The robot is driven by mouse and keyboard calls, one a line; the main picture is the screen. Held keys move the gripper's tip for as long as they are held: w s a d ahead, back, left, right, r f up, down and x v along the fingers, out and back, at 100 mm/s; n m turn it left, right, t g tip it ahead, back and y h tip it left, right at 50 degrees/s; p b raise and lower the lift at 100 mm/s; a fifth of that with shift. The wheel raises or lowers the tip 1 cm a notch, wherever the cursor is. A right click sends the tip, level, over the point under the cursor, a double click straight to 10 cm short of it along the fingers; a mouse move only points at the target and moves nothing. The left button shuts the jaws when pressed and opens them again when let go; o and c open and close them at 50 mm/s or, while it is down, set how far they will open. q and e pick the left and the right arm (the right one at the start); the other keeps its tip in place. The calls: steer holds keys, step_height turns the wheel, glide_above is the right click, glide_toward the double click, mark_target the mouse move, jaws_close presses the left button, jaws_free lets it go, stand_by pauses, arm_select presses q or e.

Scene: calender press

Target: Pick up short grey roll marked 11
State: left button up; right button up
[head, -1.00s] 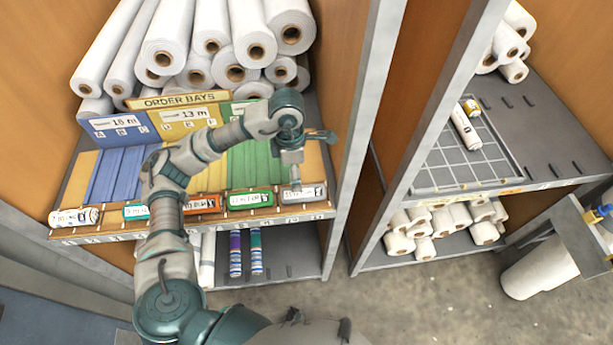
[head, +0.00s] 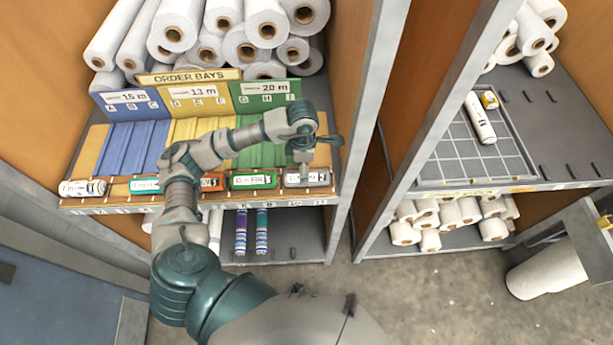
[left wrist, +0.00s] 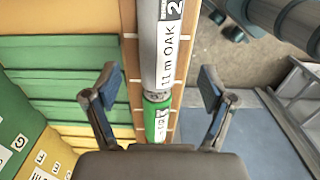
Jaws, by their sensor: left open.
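The short grey roll (head: 303,179) lies at the right end of the row on the shelf's front edge. In the left wrist view the grey roll (left wrist: 160,45) reads "11 m OAK", with a "2" on its label. My left gripper (head: 304,165) is open, just above this roll in the head view. In the left wrist view the open fingers of my left gripper (left wrist: 160,88) stand either side of the roll line, apart from it. A green roll (left wrist: 157,120) lies end to end with the grey one. My right gripper is not in view.
More short rolls lie left along the front edge, including a white one (head: 82,188). The order bays board (head: 190,76) and long white rolls (head: 265,20) stand behind. A grey upright post (head: 362,110) is close to the right of my gripper.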

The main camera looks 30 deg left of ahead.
arm_select(q)
steer(key=shift+w+a+f+p, duration=0.1)
steer(key=shift+f+p, duration=0.15)
steer(key=shift+f, duration=1.35)
steer(key=shift+w+f+p, duration=0.1)
steer(key=shift+f+p, duration=0.15)
steer(key=shift+f, duration=1.35)
steer(key=c, duration=1.3)
